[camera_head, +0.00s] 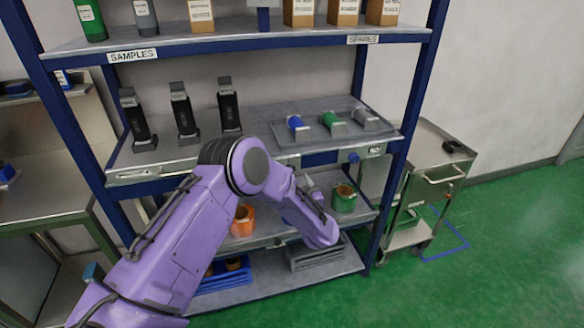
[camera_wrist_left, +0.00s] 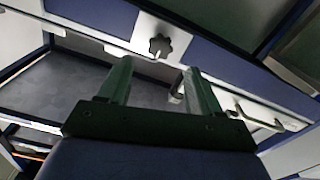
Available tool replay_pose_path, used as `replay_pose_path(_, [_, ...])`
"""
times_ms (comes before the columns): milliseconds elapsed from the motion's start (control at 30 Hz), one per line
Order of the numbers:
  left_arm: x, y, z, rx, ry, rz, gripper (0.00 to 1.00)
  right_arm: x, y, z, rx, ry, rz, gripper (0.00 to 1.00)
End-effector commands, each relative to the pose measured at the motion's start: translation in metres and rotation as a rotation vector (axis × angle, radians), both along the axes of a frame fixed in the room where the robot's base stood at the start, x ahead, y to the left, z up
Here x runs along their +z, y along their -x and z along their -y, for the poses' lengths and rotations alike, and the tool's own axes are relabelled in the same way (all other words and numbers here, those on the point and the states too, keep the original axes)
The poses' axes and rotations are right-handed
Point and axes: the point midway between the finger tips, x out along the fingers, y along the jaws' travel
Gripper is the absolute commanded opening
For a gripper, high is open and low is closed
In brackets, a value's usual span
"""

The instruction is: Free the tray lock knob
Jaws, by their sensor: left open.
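The lock knob (camera_wrist_left: 159,46) is a dark, lobed knob on a pale plate at the shelf front in the left wrist view. The knob appears between and beyond the fingertips, not held. In the head view the purple left arm largely hides the gripper. My right gripper is in neither view.
The tray holds a blue, a green and a grey piece. Black upright units (camera_head: 183,112) stand to its left. Below are an orange container (camera_head: 242,221) and a green container (camera_head: 344,198). A metal cart (camera_head: 436,165) stands right of the rack. Green floor is free at right.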

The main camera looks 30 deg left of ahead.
Motion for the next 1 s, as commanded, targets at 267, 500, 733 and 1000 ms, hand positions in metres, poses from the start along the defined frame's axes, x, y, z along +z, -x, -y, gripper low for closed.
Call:
replay_pose_path(267, [0.001,-0.037,-0.042,-0.001,0.002,0.0,0.64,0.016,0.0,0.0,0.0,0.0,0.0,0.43])
replay_pose_path(500, [-0.001,-0.045,-0.052,-0.003,0.0,-0.002,0.64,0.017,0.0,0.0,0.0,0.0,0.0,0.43])
replay_pose_path(733, [-0.001,-0.045,-0.052,-0.004,0.0,-0.001,0.38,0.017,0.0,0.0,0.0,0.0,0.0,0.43])
replay_pose_path(1000, [-0.001,-0.045,-0.051,-0.004,0.003,0.002,0.08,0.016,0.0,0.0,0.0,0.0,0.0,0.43])
